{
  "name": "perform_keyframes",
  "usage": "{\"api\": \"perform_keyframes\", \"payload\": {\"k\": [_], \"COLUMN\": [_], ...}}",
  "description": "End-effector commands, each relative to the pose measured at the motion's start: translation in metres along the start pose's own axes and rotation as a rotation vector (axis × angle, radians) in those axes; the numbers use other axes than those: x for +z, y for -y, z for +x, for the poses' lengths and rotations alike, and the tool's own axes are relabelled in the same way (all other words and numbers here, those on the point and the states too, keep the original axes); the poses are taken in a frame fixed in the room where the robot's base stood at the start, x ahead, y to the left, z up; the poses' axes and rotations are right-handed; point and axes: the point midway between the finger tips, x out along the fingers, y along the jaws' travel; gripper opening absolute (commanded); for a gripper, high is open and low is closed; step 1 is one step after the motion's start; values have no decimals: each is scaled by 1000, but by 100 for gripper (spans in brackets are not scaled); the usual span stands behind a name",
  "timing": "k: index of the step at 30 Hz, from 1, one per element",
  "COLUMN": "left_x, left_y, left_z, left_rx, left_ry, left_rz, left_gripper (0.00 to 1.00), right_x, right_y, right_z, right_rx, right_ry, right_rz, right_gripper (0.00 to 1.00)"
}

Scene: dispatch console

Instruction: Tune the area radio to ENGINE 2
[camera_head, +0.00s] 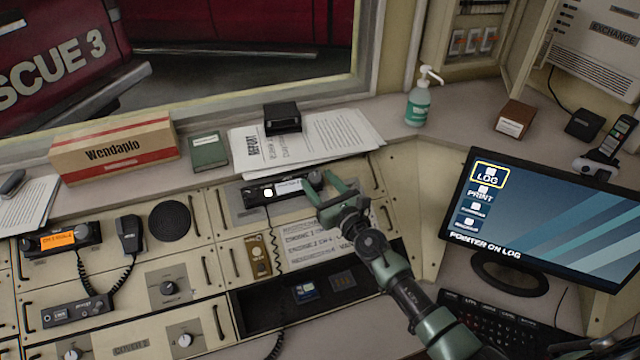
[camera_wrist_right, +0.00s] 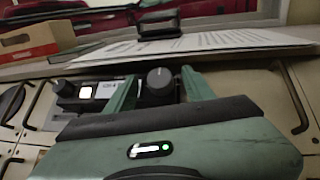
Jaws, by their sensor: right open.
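The middle radio (camera_head: 258,193), a black unit with a small lit display, sits on the console. In the right wrist view the radio (camera_wrist_right: 66,89) shows a lit white square and small text that I cannot read surely. Its dark round knob (camera_wrist_right: 158,84) appears between the fingers of my right gripper (camera_head: 325,187). The gripper is open, with one finger on each side of the knob; contact cannot be told. A channel list (camera_head: 312,236) with ENGINE lines lies below the radio, partly behind my arm. My left gripper is not in view.
Another radio (camera_head: 60,240) with an orange display and a handset (camera_head: 129,235) are at the left. Papers (camera_head: 310,143) and a black box (camera_head: 282,118) lie on the ledge behind. A monitor (camera_head: 545,225) stands at the right, with a keyboard (camera_head: 500,325) in front.

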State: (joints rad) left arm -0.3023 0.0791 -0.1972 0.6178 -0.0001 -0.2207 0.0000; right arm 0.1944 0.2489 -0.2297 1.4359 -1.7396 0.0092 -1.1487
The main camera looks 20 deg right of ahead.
Motion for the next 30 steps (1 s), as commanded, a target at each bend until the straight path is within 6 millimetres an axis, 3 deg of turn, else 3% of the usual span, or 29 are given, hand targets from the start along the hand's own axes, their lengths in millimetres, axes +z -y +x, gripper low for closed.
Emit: {"api": "perform_keyframes", "payload": {"k": [6, 8, 12, 16, 22, 30], "left_x": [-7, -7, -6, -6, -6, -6], "left_y": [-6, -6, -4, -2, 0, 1], "left_z": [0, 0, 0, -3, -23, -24], "left_rx": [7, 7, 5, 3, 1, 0], "left_ry": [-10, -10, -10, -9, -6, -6], "left_rz": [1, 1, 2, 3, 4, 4], "left_gripper": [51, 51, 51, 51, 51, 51], "right_x": [0, 0, 0, 1, 4, 0], "right_y": [0, 0, 0, -1, -6, -6], "right_z": [0, 0, 0, 0, 1, 1], "right_rx": [0, 0, 0, -8, -143, -229], "right_ry": [0, 0, 0, 1, 10, 17], "right_rz": [0, 0, 1, 7, 100, 147], "right_gripper": [53, 39, 0, 0, 0, 0]}}
